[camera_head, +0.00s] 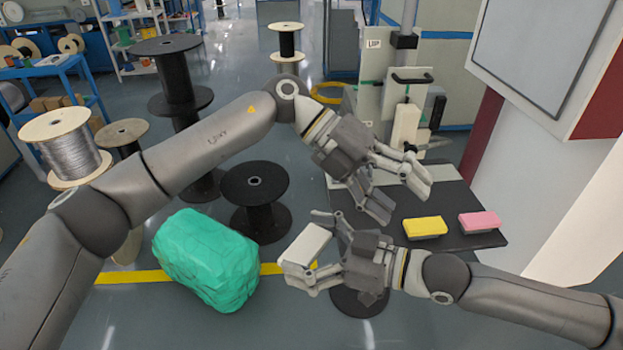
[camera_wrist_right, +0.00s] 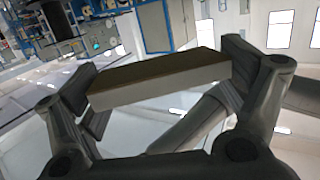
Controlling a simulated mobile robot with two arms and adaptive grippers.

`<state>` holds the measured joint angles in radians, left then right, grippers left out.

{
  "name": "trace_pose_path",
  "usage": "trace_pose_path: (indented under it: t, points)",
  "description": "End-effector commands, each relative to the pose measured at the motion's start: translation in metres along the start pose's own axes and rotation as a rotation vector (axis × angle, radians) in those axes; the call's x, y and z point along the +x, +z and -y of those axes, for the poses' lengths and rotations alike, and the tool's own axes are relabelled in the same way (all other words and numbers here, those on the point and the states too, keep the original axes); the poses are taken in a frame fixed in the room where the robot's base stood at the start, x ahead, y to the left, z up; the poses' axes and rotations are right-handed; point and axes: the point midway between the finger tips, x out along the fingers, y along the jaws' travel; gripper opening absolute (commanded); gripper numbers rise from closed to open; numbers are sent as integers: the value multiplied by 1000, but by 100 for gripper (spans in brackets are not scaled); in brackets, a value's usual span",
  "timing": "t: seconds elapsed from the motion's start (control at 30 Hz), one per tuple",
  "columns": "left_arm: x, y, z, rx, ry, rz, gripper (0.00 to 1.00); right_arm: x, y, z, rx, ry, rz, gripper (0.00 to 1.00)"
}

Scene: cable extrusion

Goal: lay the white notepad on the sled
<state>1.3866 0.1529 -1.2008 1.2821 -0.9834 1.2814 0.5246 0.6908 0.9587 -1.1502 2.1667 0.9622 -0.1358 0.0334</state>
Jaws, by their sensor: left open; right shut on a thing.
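My right gripper (camera_head: 308,256) comes in from the right and is shut on the white notepad (camera_head: 304,245), a pale block held in the air above the floor. In the right wrist view the notepad (camera_wrist_right: 165,82) spans between the two fingers, with a white edge and a shaded brownish face. A dark flat platform (camera_head: 455,201), which seems to be the sled, lies to the right of the held notepad. My left gripper (camera_head: 404,200) is open and empty; in the picture it overlaps the platform's left part and hides some of it.
A yellow pad (camera_head: 425,227) and a pink pad (camera_head: 479,222) lie on the platform's front right part. A pale machine with a black handle (camera_head: 411,77) stands at its back. A green lump (camera_head: 206,260) and a black spool (camera_head: 254,198) are on the left.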

Motion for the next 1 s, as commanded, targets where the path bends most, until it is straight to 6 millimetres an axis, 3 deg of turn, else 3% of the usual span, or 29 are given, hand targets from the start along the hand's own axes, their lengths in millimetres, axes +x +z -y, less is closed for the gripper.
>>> trace_pose_path:
  t: [0.17,0.4,0.63,0.8,1.0]
  points:
    - [-19,-26,-10,89,330,-63,66,0,0,0,0,0,0,69]
    - [-68,-48,-30,132,753,-88,66,0,0,0,0,0,0,69]
    - [-106,-58,-37,128,986,-77,66,0,0,0,0,0,0,69]
    - [-112,-60,-42,123,1032,-75,66,0,0,0,0,0,0,69]
    - [-97,-61,-67,121,1031,-78,66,0,0,0,0,0,0,69]
